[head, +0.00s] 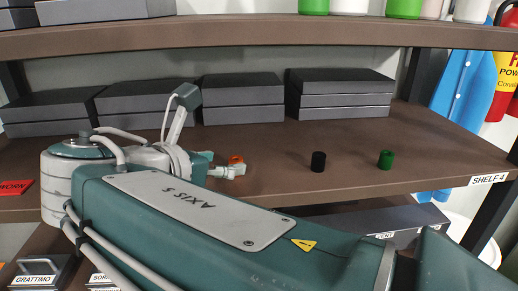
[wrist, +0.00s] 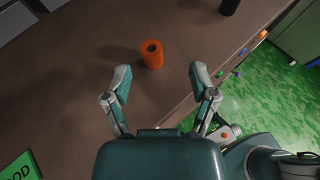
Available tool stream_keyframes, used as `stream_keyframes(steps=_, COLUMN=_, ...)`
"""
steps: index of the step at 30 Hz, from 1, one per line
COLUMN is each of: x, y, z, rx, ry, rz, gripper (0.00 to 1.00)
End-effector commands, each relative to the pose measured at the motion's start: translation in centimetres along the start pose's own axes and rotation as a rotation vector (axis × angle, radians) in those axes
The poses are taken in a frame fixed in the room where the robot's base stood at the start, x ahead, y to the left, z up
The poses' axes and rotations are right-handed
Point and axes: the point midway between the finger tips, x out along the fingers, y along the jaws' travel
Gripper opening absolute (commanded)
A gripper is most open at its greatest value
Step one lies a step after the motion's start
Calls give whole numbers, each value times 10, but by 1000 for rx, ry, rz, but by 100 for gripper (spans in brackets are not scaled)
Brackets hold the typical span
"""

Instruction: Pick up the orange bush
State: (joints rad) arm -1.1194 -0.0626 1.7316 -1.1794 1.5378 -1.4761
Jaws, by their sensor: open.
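The orange bush (wrist: 153,57) is a short hollow cylinder standing upright on the brown shelf (wrist: 90,60). In the wrist view it lies just beyond my fingertips, between their lines and closer to the left finger. My gripper (wrist: 159,76) is open and empty, with its two fingers spread wide and apart from the bush. In the head view only the top of the orange bush (head: 236,160) shows, behind my gripper (head: 232,170), which hides its lower part.
A black bush (head: 318,161) and a green bush (head: 385,159) stand to the right on the same shelf. Dark grey boxes (head: 340,95) line the back. A red sign (head: 14,187) lies at left. The upper shelf (head: 250,36) hangs above. The shelf's front edge is close to my gripper.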

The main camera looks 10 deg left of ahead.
Motion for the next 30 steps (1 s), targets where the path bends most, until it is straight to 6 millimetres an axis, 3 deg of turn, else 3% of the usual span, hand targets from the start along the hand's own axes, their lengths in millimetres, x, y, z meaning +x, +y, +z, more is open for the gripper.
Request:
stream_keyframes(steps=5, x=14, y=3, z=-2, rx=-3, ry=-1, rz=-2, gripper=75)
stream_keyframes(steps=13, x=54, y=1, z=-3, rx=-1, ry=0, rz=-3, gripper=75)
stream_keyframes(steps=22, x=60, y=3, z=-3, rx=-2, ry=0, rz=1, gripper=75)
stream_keyframes(steps=23, x=60, y=4, z=-4, rx=-3, ry=0, rz=1, gripper=70)
stream_keyframes(steps=27, x=60, y=4, z=-4, rx=-3, ry=0, rz=1, gripper=8)
stream_keyframes(steps=28, x=60, y=4, z=-4, rx=-3, ry=0, rz=1, gripper=0)
stream_keyframes(steps=30, x=60, y=4, z=-4, rx=-3, ry=0, rz=0, gripper=0)
